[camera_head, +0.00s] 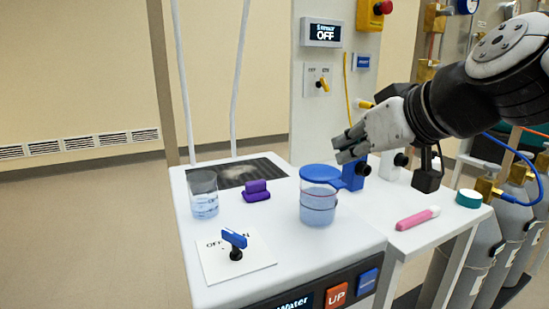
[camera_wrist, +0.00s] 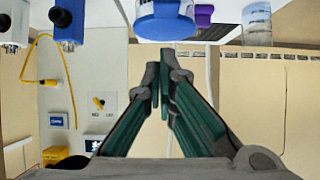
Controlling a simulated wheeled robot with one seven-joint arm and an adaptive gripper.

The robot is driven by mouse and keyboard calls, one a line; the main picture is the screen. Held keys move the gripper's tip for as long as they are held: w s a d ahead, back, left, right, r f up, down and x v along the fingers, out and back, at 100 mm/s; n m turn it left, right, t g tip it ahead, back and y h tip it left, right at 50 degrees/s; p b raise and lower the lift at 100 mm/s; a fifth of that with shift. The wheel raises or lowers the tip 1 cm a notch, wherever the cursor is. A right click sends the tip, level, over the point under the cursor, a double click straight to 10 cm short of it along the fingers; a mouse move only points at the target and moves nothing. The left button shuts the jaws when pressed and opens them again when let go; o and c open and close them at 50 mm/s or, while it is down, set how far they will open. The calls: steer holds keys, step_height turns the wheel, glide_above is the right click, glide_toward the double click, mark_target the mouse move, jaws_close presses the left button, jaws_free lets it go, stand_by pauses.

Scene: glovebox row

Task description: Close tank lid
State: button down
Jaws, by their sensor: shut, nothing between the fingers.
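The clear tank (camera_head: 318,207) holds liquid and stands on the white bench top. Its blue lid (camera_head: 319,173) lies over the tank's mouth, about level; I cannot tell whether it is fully seated. A blue block (camera_head: 354,175) stands beside the lid on its right. My gripper (camera_head: 340,149) is shut and empty, above and a little right of the lid, seemingly apart from it. In the wrist view the shut fingers (camera_wrist: 160,88) point towards a blue round part (camera_wrist: 165,27) at the top edge, which looks like the lid.
A beaker of water (camera_head: 204,195), a purple block (camera_head: 256,191) and a blue-handled switch (camera_head: 235,240) stand left of the tank. A pink tube (camera_head: 417,219) and a green-topped roll (camera_head: 468,198) lie on the right table. Gas cylinders (camera_head: 510,230) stand at far right.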

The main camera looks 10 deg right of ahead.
mark_target(344, 185)
steer(key=shift+s+d+f+b, duration=0.1)
steer(key=shift+s+f+b, duration=0.25)
steer(key=shift+f+b, duration=0.6)
steer(key=shift+s+d+f+b, duration=0.1)
steer(key=shift+s+f+b, duration=0.2)
steer(key=shift+f+b, duration=0.65)
steer(key=shift+s+f+b, duration=0.35)
steer(key=shift+f+b, duration=0.3)
steer(key=shift+b, duration=0.6)
steer(key=shift+f, duration=0.15)
steer(key=shift+w+a+f+b, duration=0.1)
steer(key=shift+w+b, duration=0.1)
steer(key=shift+b, duration=0.1)
